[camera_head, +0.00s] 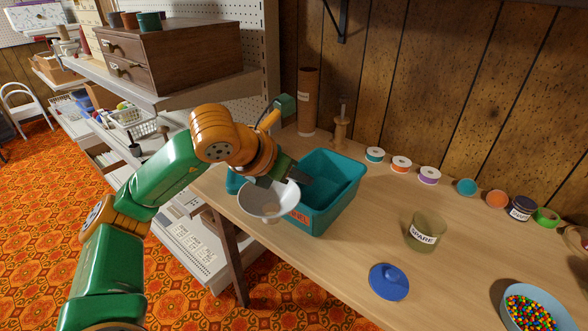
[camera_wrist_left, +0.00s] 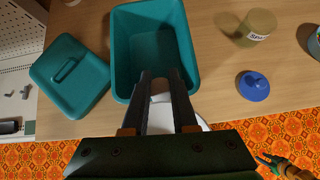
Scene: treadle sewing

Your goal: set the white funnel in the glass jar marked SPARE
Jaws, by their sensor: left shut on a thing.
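The white funnel (camera_head: 265,203) is held by its rim area in my left gripper (camera_head: 290,182), which is shut on it. It hangs in front of the teal bin, near the table's front edge. In the left wrist view the funnel (camera_wrist_left: 161,117) shows partly between and behind the fingers (camera_wrist_left: 160,85). The glass jar marked SPARE (camera_head: 424,238) stands upright on the table, right of the gripper and apart from it. Its top looks open. It also shows in the left wrist view (camera_wrist_left: 258,22). What seems to be my right gripper (camera_wrist_left: 270,163) shows small at the lower right there.
The teal bin (camera_head: 346,201) stands empty beside the funnel, with a teal lid (camera_wrist_left: 68,75) next to it. A blue knobbed lid (camera_head: 389,281) lies in front of the jar. Several spools (camera_head: 429,176) line the back. A bowl of coloured beads (camera_head: 508,288) stands at right.

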